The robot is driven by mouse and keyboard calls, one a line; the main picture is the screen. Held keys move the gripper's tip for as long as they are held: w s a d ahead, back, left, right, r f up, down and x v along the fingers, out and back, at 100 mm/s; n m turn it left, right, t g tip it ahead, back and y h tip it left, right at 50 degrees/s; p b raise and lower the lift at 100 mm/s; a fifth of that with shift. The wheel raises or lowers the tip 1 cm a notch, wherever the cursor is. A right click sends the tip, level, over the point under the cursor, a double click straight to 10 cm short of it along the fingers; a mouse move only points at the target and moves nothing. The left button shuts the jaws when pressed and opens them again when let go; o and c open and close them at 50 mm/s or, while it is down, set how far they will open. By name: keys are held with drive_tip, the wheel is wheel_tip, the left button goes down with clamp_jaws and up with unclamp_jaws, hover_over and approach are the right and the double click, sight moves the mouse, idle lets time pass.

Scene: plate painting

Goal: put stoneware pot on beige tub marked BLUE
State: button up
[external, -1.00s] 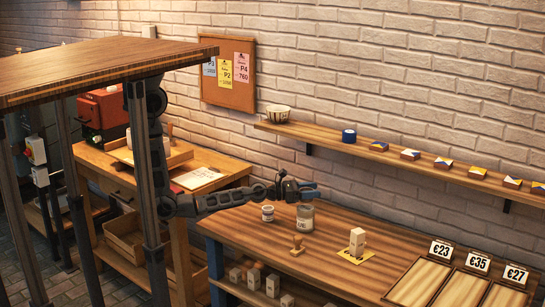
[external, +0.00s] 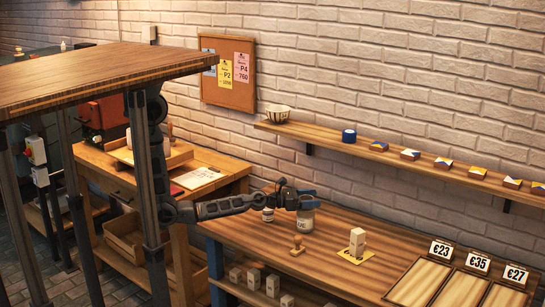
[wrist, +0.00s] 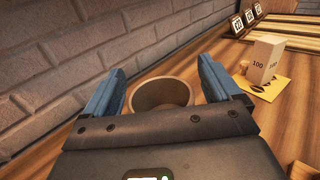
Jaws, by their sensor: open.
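A grey-beige pot (external: 305,221) with a label stands upright on the wooden table, its top partly hidden by my gripper. Its round open rim (wrist: 162,94) shows between my fingers in the wrist view. My gripper (external: 308,197) is open, with blue fingers at the pot's top, one on each side of the rim in the wrist view (wrist: 160,80); contact cannot be told. A smaller pale tub (external: 268,215) with a label stands just left of the pot, partly covered by my arm. I cannot read either label, so which one is marked BLUE is unclear.
Price-marked trays (external: 422,280) lie farther right. A wall shelf (external: 400,160) runs above; the brick wall is close behind.

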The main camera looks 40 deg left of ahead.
drive_tip(key=shift+r, duration=0.1)
drive_tip(key=b+v, duration=0.2)
drive_tip(key=v, duration=1)
drive_tip(key=shift+b, duration=0.4)
drive_tip(key=s+a+f+m+y, duration=0.1)
drive_tip(key=s+a+m+y, duration=0.1)
drive_tip(key=a, duration=0.4)
drive_tip(key=s+a+f+m+t+y, duration=0.1)
drive_tip(key=s+a+m+y, duration=0.2)
drive_tip(key=s+a+m, duration=0.2)
drive_tip(key=s+a+f+m+t+y, duration=0.1)
drive_tip(key=s+a+f+m+y, duration=0.1)
drive_tip(key=a, duration=0.7)
drive_tip(key=shift+s+a+m+y, duration=0.1)
drive_tip(key=shift+s+m+y, duration=0.55)
drive_tip(key=shift+m, duration=0.45)
drive_tip(key=s+a+r+m+y, duration=0.4)
drive_tip(key=s+a+r+m, duration=0.2)
drive_tip(key=s+a+m, duration=0.4)
drive_tip(key=shift+s+r+m, duration=0.35)
drive_tip(key=shift+s+m, duration=1.3)
drive_tip(key=shift+m, duration=1.25)
